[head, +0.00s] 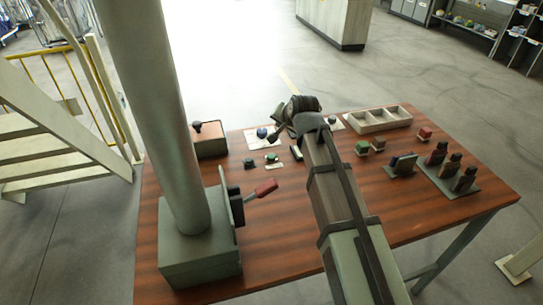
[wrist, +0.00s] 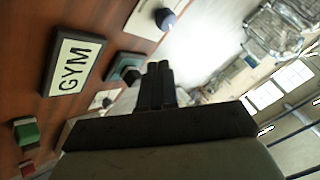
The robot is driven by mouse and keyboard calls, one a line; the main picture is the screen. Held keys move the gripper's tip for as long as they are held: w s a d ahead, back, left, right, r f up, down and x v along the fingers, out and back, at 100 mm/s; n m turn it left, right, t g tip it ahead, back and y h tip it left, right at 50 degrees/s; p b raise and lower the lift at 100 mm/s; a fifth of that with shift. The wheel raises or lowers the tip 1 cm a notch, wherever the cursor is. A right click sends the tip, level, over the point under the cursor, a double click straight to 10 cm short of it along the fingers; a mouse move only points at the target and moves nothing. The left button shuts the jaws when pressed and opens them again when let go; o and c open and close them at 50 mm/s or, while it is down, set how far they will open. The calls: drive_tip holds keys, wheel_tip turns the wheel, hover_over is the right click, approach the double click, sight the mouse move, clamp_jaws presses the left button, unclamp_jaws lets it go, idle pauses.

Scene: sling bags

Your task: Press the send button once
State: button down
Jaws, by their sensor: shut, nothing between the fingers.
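No label reading "send" is legible, so I cannot tell which control is the send button. A green-topped button (head: 271,157) sits on a small pale plate near the table's far left part. A dark button-like piece (head: 249,162) stands just left of it. My gripper (head: 273,138) is shut and empty, above the table near these pieces. In the wrist view its fingers (wrist: 159,72) are together, beside a dark block with a teal top (wrist: 127,68); no contact is visible. The fingers and palm hide part of the table.
A GYM sign (wrist: 73,67) lies left of the fingers in the wrist view. A blue ball (head: 262,133) stands on a white plate behind the green button. A red-handled lever (head: 262,189) stands nearer. A divided tray (head: 379,119) and several small blocks occupy the right side.

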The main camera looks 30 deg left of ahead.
sight(273, 157)
drive_tip(key=s, duration=0.1)
drive_tip(key=s+a, duration=0.1)
drive_tip(key=shift+s+a, duration=0.25)
drive_tip(key=shift+s, duration=0.05)
drive_tip(key=shift+f, duration=0.15)
drive_tip(key=shift+f, duration=4.3)
drive_tip(key=shift+f, duration=0.25)
drive_tip(key=shift+f, duration=0.2)
drive_tip(key=shift+f, duration=0.45)
drive_tip(key=shift+r, duration=0.9)
